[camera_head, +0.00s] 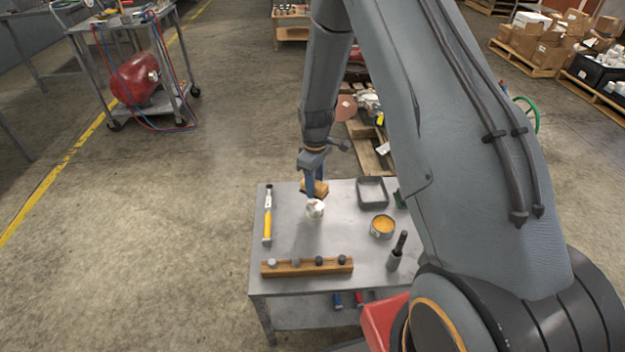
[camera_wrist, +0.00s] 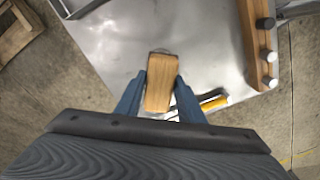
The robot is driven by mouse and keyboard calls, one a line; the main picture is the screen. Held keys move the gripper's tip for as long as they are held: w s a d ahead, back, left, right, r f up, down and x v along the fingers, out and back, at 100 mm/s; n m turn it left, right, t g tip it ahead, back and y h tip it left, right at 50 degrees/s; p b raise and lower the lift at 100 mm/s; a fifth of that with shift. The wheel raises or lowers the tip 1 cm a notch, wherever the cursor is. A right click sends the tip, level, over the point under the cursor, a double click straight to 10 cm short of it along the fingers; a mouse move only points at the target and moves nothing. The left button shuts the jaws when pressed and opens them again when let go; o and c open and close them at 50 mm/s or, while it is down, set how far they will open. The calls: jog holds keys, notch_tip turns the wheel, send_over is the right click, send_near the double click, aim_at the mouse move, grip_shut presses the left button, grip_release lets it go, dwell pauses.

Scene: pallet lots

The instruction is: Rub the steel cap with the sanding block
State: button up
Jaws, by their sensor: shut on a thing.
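My gripper (camera_head: 315,186) is shut on the sanding block (camera_head: 320,188), a tan, wood-coloured block. In the wrist view the block (camera_wrist: 158,88) sits between the two blue fingers (camera_wrist: 158,98). The shiny, rounded steel cap (camera_head: 315,208) is on the grey metal table, just in front of the block in the head view. The block is right beside or over the cap; I cannot tell whether they touch. In the wrist view the block hides most of what is beneath it, with only a thin grey edge showing past its far end.
On the table (camera_head: 340,250) are a yellow-handled tool (camera_head: 267,218), a wooden rack (camera_head: 290,269) with several metal knobs, a tin of orange stuff (camera_head: 382,227), a grey tray (camera_head: 372,192) and a dark-handled tool in a holder (camera_head: 396,252). Bare table surrounds the cap at left and front.

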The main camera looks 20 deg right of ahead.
aim_at(317, 203)
jog(key=shift+f+b, duration=1.4)
jog(key=shift+f, duration=1)
jog(key=shift+s+d, duration=0.1)
jog(key=shift+d, duration=0.05)
jog(key=shift+f, duration=0.45)
jog(key=shift+s+a+r, duration=0.1)
jog(key=shift+s+a, duration=0.25)
jog(key=shift+w+d, duration=0.1)
jog(key=shift+w+d, duration=0.55)
jog(key=shift+s, duration=0.1)
